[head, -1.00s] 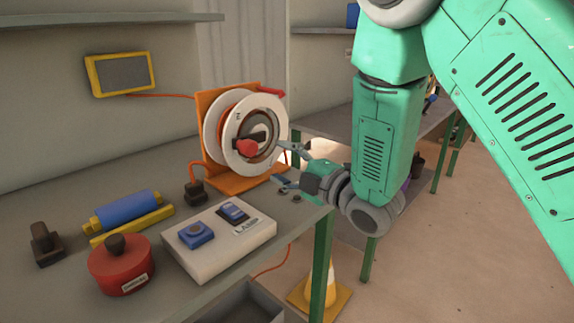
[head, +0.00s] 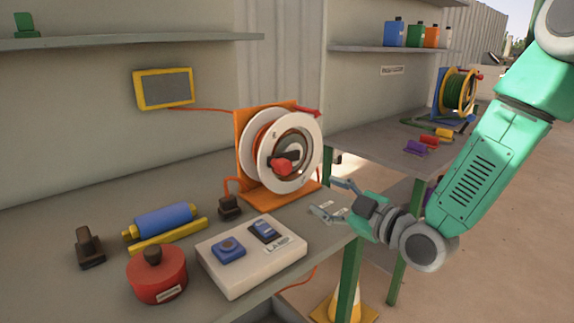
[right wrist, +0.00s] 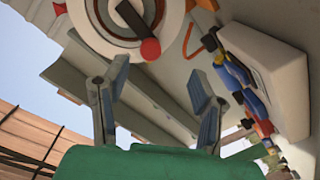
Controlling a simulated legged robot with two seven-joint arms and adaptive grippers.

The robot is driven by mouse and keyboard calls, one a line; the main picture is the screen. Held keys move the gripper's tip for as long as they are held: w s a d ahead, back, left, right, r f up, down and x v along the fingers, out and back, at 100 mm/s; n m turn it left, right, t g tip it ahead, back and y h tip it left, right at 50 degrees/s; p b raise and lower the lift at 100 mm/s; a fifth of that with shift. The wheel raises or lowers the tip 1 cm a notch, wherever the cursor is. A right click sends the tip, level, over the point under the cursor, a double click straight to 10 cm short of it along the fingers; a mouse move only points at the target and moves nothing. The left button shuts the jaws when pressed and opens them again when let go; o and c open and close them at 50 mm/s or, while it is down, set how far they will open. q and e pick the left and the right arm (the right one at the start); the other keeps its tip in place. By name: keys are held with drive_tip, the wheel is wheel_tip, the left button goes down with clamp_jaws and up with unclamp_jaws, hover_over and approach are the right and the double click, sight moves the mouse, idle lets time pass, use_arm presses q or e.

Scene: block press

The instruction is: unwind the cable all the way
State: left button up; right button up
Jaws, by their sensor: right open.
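The cable reel (head: 300,150) has white discs on an orange stand and stands on the workbench. Its black crank with a red knob (head: 281,166) is on the front face. Orange cable (head: 231,184) runs from the reel down to a black plug (head: 230,207). My right gripper (head: 331,198) is open and empty, to the lower right of the reel at the bench edge, apart from the crank. In the right wrist view, the open fingers (right wrist: 155,100) lie below the red knob (right wrist: 150,49) with nothing between them. My left gripper is not in view.
A white box with blue switches (head: 252,257), a red round weight (head: 157,276) and a blue roller (head: 162,221) sit on the bench. A second reel (head: 459,92) with green cable stands on the back right bench. A cone (head: 343,303) stands below.

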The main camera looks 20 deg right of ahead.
sight(288, 170)
drive_tip(key=w+a, duration=0.1)
drive_tip(key=w, duration=0.2)
drive_tip(key=w+a+r+m, duration=0.1)
drive_tip(key=w+a, duration=0.1)
drive_tip(key=w, duration=0.2)
drive_tip(key=w+a+r+m, duration=0.1)
drive_tip(key=w, duration=0.3)
drive_tip(key=shift+a+y, duration=0.25)
drive_tip(key=shift+y, duration=0.15)
drive_tip(key=shift+w+a, duration=0.35)
drive_tip(key=shift+w, duration=0.25)
clamp_jaws()
